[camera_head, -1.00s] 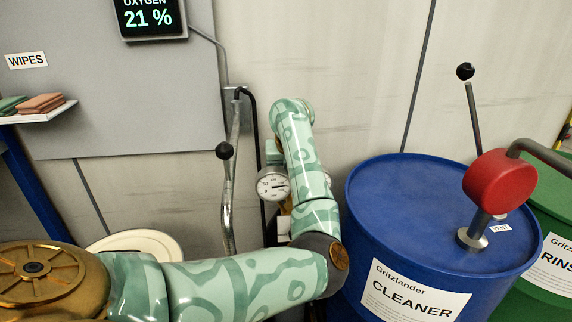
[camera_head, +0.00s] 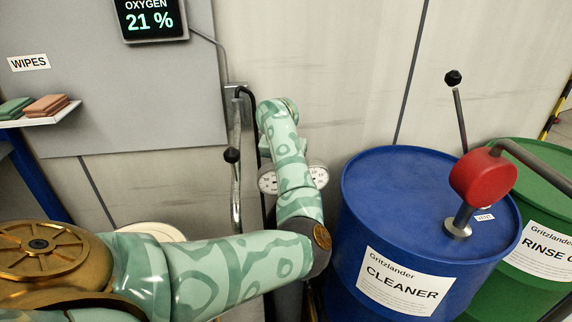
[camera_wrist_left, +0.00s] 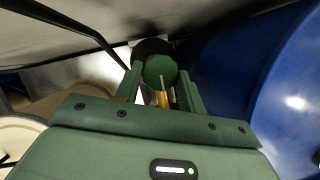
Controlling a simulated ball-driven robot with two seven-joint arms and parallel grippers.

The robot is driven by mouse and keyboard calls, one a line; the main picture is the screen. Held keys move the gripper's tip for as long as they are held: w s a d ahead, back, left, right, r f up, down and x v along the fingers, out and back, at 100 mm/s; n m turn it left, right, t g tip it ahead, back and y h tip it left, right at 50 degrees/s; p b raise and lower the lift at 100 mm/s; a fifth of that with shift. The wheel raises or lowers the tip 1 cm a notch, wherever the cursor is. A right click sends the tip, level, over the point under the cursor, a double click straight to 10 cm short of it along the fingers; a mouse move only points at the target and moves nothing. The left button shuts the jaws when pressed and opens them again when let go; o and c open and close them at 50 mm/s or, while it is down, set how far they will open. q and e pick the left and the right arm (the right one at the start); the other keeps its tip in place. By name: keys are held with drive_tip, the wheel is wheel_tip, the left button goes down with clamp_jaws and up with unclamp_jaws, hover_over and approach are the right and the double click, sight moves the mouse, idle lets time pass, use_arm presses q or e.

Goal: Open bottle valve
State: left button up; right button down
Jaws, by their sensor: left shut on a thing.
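The bottle valve shows in the left wrist view as a green round knob (camera_wrist_left: 160,68) with brass parts (camera_wrist_left: 163,98) near it. My left gripper (camera_wrist_left: 160,80) has its fingers on both sides of the knob and is shut on it. In the head view my left forearm hides the gripper and the valve. A left gauge (camera_head: 267,182) and a right gauge (camera_head: 319,176) show on either side of that arm. The bottle itself is mostly hidden behind my arm. My right gripper is in neither view.
A blue CLEANER drum (camera_head: 362,225) with a red-headed pump (camera_head: 484,177) stands close to the right of my arm. A green RINSE drum (camera_head: 545,190) is beyond it. A shelf (camera_head: 45,117) holds wipes.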

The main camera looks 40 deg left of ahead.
use_arm(q)
drive_tip(key=o, duration=1)
drive_tip(key=shift+c, duration=0.2)
drive_tip(key=p+v, duration=0.7)
drive_tip(key=v, duration=0.9)
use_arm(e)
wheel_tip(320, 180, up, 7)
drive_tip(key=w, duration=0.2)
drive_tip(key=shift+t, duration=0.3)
use_arm(q)
drive_tip(key=shift+r, duration=0.2)
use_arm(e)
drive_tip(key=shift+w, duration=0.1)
